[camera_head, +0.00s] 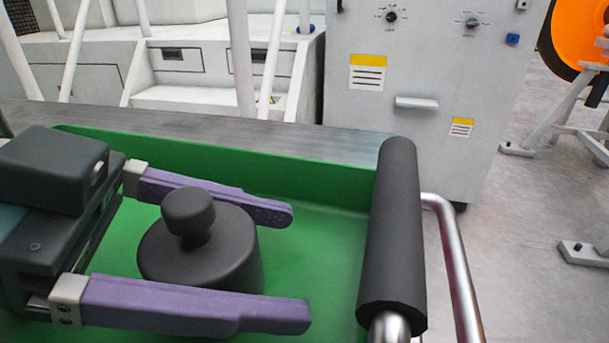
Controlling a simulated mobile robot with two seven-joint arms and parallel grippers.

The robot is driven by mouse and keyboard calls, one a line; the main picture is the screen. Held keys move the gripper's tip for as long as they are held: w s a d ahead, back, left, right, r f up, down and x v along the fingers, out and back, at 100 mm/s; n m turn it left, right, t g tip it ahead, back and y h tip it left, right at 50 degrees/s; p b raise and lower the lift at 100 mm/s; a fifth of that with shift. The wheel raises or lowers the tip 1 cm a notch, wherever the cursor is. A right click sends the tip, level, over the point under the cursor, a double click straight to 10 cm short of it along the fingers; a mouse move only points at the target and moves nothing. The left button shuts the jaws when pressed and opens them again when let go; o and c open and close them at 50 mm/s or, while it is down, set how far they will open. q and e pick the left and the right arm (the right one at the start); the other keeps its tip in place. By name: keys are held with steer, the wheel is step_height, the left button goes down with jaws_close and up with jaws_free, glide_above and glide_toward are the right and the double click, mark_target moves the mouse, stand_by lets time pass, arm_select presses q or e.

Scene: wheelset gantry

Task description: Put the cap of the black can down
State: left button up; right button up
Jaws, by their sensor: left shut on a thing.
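The cap of the black can (200,250) is a dark grey, short, round piece with a knob on top. It is upright between the two purple fingers of my left gripper (298,264). My left gripper comes in from the left, over a green tray (320,230), and is shut on the cap. The near finger hides the lower front of the cap, so I cannot tell whether its underside touches the tray. The rest of the black can cannot be made out. My right gripper is not in view.
A black padded handle on a metal rail (395,230) runs along the tray's right side. A grey work surface edge (250,142) lies behind the tray. A white control cabinet (430,90) stands beyond it. Green tray floor right of the fingers is clear.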

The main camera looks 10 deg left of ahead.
arm_select(q)
steer(key=shift+a+f+b, duration=0.15)
steer(key=shift+f+b, duration=0.15)
steer(key=shift+f, duration=0.3)
steer(key=o, duration=0.8)
steer(key=shift+s, duration=0.1)
steer(key=o, duration=0.3)
steer(key=shift+f, duration=0.2)
steer(key=shift+r, duration=0.1)
steer(key=shift+r+p, duration=0.3)
steer(key=shift+p, duration=0.05)
steer(key=shift+r+p, duration=0.55)
steer(key=shift+s+a+b, duration=0.2)
steer(key=shift+a+b, duration=0.2)
steer(key=shift+a, duration=0.25)
steer(key=v, duration=1)
steer(key=shift+a+r+p, duration=0.1)
steer(key=shift+r+p, duration=0.2)
steer(key=shift+r, duration=0.15)
